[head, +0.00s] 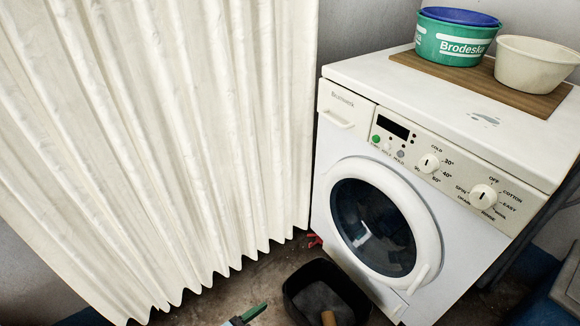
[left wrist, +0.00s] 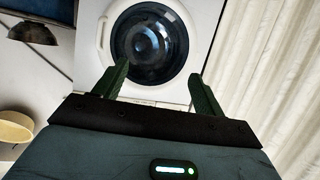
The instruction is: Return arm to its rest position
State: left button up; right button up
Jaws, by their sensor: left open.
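My left gripper (head: 252,314) shows only in part at the bottom edge of the head view, with a green finger in front of the curtain and left of a black tub. In the left wrist view, the left gripper (left wrist: 162,82) has its two green fingers wide apart with nothing between them. The white washing machine (head: 345,118) stands beyond it, and its round door (head: 375,228) looks closed. The door also shows in the left wrist view (left wrist: 150,42), behind the fingers and apart from them. My right gripper is in neither view.
A pleated cream curtain (head: 160,130) hangs at the left. A black tub (head: 293,284) stands on the floor before the machine. A wooden board (head: 540,102) on top holds a green tub (head: 445,50) with a blue rim and a cream bowl (head: 530,68).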

pick_arm(q)
jog(key=s+a+r+n+y+p, duration=0.2)
jog(key=s+a+r+p, duration=0.3)
jog(key=s+r+p, duration=0.2)
jog(key=s+a+r+n+y+p, duration=0.2)
jog(key=s+a+r+p, duration=0.3)
jog(key=s+p, duration=0.5)
jog(key=s+a+r+n+g+y+p, duration=0.1)
jog(key=s+a+r+n+y+p, duration=0.1)
jog(key=s+a+r+p, duration=0.4)
jog(key=s+r+y+p, duration=0.1)
jog(key=s+r+p, duration=0.1)
jog(key=s, duration=0.3)
jog(key=shift+r+p, duration=0.4)
jog(key=shift+r, duration=0.1)
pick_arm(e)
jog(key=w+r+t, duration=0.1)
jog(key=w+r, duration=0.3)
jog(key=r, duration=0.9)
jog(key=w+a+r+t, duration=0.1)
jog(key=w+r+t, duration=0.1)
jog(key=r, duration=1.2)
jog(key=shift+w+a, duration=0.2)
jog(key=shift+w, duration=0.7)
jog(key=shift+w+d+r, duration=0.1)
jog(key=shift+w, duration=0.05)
